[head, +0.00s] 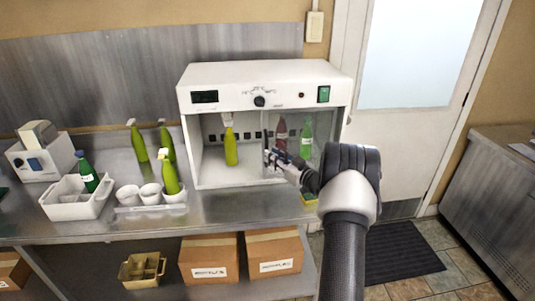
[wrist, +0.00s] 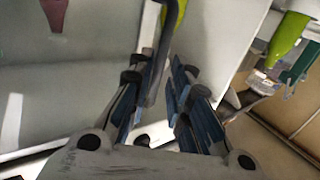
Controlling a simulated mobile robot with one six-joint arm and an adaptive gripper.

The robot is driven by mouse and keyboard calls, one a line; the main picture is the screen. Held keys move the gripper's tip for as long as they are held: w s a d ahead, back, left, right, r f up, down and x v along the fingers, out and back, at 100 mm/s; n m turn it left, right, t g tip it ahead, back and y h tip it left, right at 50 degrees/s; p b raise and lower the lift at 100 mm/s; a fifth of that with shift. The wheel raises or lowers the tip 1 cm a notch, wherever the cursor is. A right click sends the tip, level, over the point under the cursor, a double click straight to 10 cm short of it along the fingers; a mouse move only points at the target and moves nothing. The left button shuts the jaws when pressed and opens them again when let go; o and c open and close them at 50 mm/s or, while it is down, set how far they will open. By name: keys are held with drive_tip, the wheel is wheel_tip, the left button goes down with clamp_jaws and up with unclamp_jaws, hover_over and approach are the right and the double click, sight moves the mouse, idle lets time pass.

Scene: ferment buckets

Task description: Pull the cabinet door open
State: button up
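The white cabinet (head: 262,75) stands on the steel counter, with a control panel along its top. Its left half is uncovered and a clear door panel (head: 294,130) covers the right half. A dark upright handle (head: 264,132) runs along the panel's left edge. My gripper (head: 270,158) is at the lower part of this handle, in front of the cabinet. In the wrist view the handle (wrist: 165,45) comes down between the two blue-padded fingers of my gripper (wrist: 160,82), closer to the left finger. The fingers are apart. Whether either touches the handle is unclear.
A yellow-green bottle (head: 231,148) stands in the cabinet's uncovered half. A reddish bottle (head: 281,135) and a green bottle (head: 306,138) show behind the panel. Bottles, white cups (head: 150,193) and a white bin (head: 75,205) crowd the counter left. Boxes (head: 209,258) sit below.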

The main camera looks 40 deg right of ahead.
drive_tip(key=s, duration=0.7)
drive_tip(key=shift+s, duration=0.25)
